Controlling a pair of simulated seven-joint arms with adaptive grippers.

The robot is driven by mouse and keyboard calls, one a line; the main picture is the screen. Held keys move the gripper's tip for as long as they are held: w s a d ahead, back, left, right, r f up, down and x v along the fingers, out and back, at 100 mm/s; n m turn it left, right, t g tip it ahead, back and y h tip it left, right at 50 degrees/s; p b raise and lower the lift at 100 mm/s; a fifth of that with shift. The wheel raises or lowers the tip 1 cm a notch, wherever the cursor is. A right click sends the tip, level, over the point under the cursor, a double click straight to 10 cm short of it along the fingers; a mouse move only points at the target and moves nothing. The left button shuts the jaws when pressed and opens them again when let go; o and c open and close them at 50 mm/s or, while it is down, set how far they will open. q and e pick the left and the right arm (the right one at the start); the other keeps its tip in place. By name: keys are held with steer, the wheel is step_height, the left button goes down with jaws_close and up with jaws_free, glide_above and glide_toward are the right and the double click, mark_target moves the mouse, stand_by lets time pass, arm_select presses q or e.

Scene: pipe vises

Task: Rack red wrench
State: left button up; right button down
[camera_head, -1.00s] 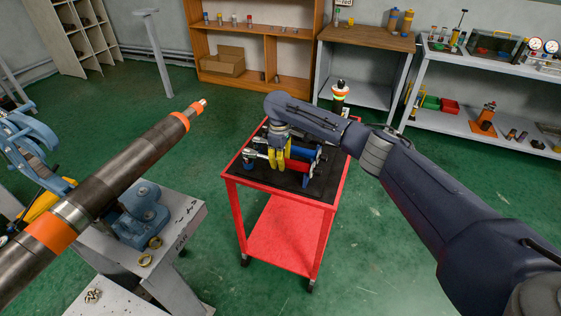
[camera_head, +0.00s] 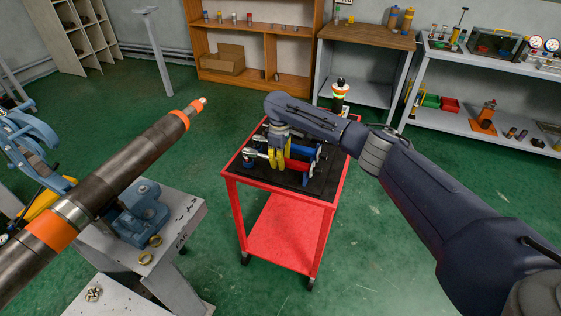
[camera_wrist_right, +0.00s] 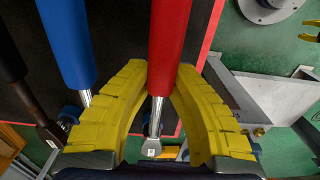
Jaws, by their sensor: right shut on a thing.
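The red wrench (camera_wrist_right: 170,45) has a red handle and a silver end, and its handle lies between my right gripper's yellow fingers in the right wrist view. My right gripper (camera_wrist_right: 162,82) is shut on it. In the head view the right gripper (camera_head: 277,158) points down over the cart top, and the red handle (camera_head: 297,165) shows just right of its fingers. A blue-handled wrench (camera_wrist_right: 68,40) and a dark-handled wrench (camera_wrist_right: 12,65) lie beside it. Whether the red wrench touches the holder is hard to tell. My left gripper is out of view.
The red cart (camera_head: 276,194) has a dark mat on top. A long pipe (camera_head: 125,165) with orange bands and blue vises (camera_head: 140,212) is at the left. Green floor lies open between.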

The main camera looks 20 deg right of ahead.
steer(key=shift+f, duration=0.1)
stand_by(0.3)
steer(key=c, duration=1.2)
jaws_free()
steer(key=shift+o, duration=0.2)
step_height(320, 180, up, 12)
steer(key=shift+w+a, duration=0.1)
steer(key=shift+a, duration=0.05)
